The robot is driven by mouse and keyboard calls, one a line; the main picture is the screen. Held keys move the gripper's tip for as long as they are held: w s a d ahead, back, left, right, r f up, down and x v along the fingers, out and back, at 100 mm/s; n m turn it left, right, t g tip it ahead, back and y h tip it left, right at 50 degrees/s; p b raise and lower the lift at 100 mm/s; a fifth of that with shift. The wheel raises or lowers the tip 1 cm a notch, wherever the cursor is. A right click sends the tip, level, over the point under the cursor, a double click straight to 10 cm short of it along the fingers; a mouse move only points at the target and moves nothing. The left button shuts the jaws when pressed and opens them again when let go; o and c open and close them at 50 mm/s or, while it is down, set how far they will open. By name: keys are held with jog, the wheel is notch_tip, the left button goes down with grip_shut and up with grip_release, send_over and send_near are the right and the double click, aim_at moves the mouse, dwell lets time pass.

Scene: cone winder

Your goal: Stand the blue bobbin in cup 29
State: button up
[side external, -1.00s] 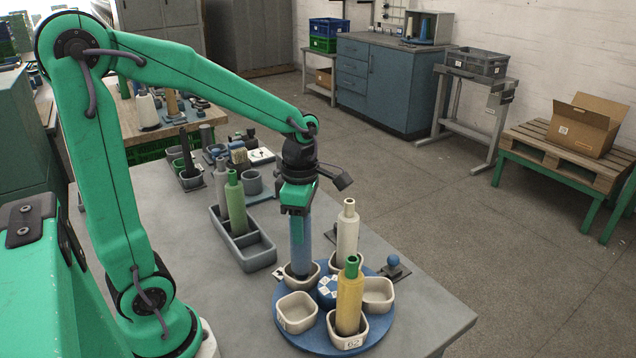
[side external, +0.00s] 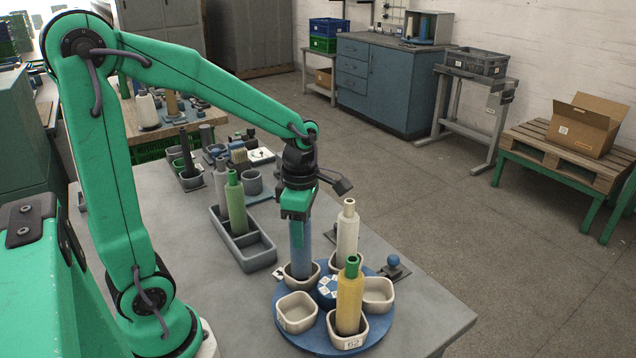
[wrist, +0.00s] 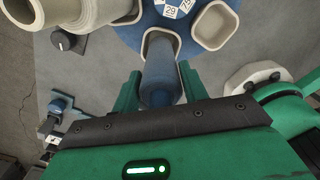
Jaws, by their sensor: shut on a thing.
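The blue bobbin (side external: 299,250) stands upright, its lower end inside a cream cup (side external: 287,281) on the back-left side of the blue turntable (side external: 384,335). I cannot tell if it touches the cup's floor. My gripper (side external: 297,215) is shut around the bobbin's upper part, pointing down. In the wrist view the blue bobbin (wrist: 162,75) runs between the green fingers into the cup. A hub tag reading 29 (wrist: 170,11) faces that cup; the cup's own number is not readable.
The turntable also carries a white bobbin (side external: 347,230) and a yellow bobbin (side external: 349,300) in cups, plus two empty cups (side external: 297,312) (side external: 377,292). A grey rack (side external: 262,254) with a green bobbin (side external: 236,205) stands to the left.

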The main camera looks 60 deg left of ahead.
jog(key=shift+f, duration=0.4)
jog(key=o, duration=1)
jog(key=shift+r, duration=3.95)
